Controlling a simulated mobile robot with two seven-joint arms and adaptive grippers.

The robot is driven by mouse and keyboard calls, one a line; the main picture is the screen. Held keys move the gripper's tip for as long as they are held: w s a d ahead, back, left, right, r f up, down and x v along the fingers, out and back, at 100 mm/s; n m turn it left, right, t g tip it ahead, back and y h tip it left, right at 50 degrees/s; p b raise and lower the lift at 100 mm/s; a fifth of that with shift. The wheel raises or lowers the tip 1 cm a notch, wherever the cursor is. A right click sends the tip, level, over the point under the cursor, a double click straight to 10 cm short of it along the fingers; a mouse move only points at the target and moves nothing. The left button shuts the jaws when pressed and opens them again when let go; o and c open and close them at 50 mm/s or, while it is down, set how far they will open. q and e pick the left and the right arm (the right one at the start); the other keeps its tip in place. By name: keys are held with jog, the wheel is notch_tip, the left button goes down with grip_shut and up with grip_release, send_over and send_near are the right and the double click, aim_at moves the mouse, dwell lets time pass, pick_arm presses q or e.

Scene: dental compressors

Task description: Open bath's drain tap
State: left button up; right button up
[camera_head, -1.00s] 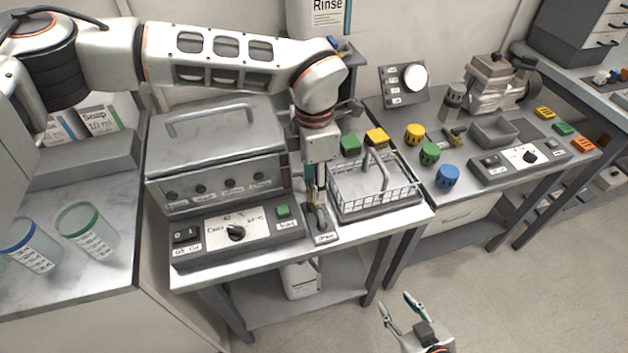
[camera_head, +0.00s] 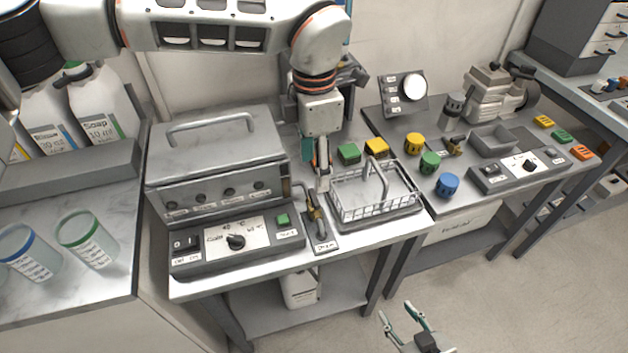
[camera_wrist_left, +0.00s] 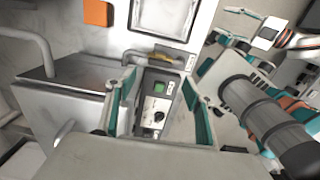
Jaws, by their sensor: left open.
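The bath (camera_head: 215,150) is a grey metal box with a closed, handled lid, left of centre in the head view. Its brass drain tap (camera_head: 314,208) stands at the right front corner, above a small label plate. The tap also shows in the left wrist view (camera_wrist_left: 160,57), beyond the fingers. My left gripper (camera_head: 316,178) is open and empty, above and behind the tap and apart from it. Its two teal-padded fingers (camera_wrist_left: 165,98) are spread in the wrist view. My right gripper (camera_head: 405,316) is open and empty, low over the floor.
A control panel (camera_head: 205,243) with a dial and green button fronts the bath. A wire basket (camera_head: 350,207) stands close right of the tap. Cups stand on the left counter.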

pick_arm(q)
jog(key=shift+r, duration=2)
